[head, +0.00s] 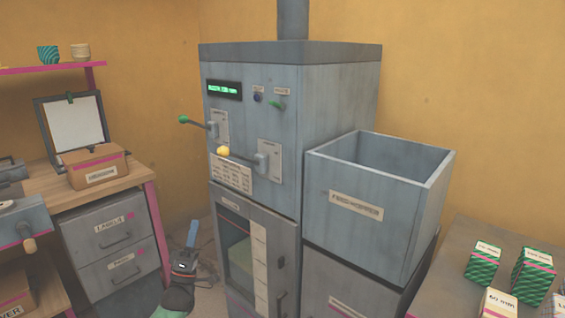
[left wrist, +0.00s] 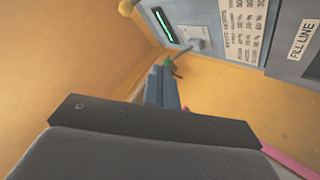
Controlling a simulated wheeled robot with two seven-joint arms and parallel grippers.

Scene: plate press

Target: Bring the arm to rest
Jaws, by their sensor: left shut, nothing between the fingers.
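My left gripper (head: 192,232) points upward in front of the press's lower left side, apart from it in the head view. Its fingers are shut together with nothing between them. In the left wrist view the shut blue-grey fingers (left wrist: 161,80) stick out past the dark wrist plate. The press (head: 255,130) is a tall grey-blue machine with a lit green display (head: 223,90). It has a green-knobbed lever (head: 184,119) and a yellow-knobbed lever (head: 223,150). My right gripper is in neither view.
A feed hopper (head: 355,204), open at the top, stands at the press's right. A bench (head: 140,168) with drawers and a cardboard box (head: 95,168) is at the left. Green patterned boxes (head: 483,262) stand on a table at the lower right. Floor shows between bench and press.

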